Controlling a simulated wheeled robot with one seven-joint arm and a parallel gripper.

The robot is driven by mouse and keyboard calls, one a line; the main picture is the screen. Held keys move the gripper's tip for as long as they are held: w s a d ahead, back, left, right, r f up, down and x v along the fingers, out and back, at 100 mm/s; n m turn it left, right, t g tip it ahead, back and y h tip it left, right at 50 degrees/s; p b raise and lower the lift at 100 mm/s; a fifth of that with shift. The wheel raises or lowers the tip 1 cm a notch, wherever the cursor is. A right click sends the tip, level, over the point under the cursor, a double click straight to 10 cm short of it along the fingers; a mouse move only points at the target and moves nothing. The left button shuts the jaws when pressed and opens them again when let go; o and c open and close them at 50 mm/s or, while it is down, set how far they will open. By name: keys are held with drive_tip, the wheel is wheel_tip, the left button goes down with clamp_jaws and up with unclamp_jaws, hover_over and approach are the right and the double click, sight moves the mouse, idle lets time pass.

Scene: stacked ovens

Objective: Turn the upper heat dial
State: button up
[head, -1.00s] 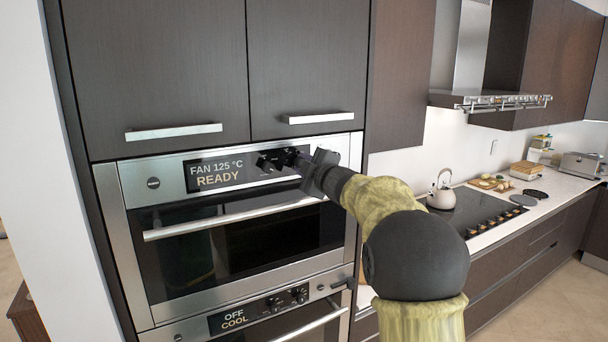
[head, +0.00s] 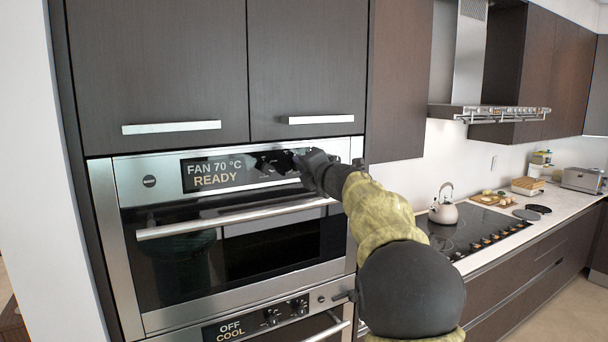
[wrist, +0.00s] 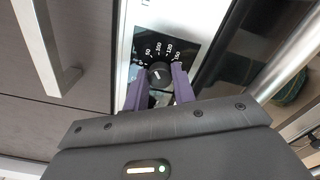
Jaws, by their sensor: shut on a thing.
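The upper oven (head: 235,250) has a steel control panel. Its display (head: 217,173) reads "FAN 70 °C READY". The upper heat dial (wrist: 160,75) is a round black knob with a pale pointer line, on a black plate with temperature numbers around it. In the wrist view my gripper (wrist: 160,84) has one purple finger on each side of the dial and is shut on it. In the head view my gripper (head: 300,160) is at the right part of the upper panel and hides the heat dial. Another dark knob (head: 265,162) shows just left of it.
The upper oven's bar handle (head: 235,218) runs below the panel. The lower oven's display (head: 230,328) reads "OFF COOL", with knobs beside it. Cabinet handles (head: 321,119) stick out above. A kettle (head: 443,208) stands on the cooktop at right.

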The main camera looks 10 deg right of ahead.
drive_tip(key=shift+f+n+b, duration=0.15)
drive_tip(key=shift+n+b, duration=1.2)
drive_tip(key=shift+n, duration=1.2)
drive_tip(key=shift+f+n+b, duration=0.1)
drive_tip(key=shift+n+b, duration=1.2)
drive_tip(key=shift+n, duration=1.25)
drive_tip(key=o, duration=1)
drive_tip(key=shift+r, duration=0.1)
drive_tip(key=shift+s+r, duration=0.1)
drive_tip(key=b+v, duration=0.5)
drive_tip(key=v, duration=1.2)
drive_tip(key=shift+b, duration=0.3)
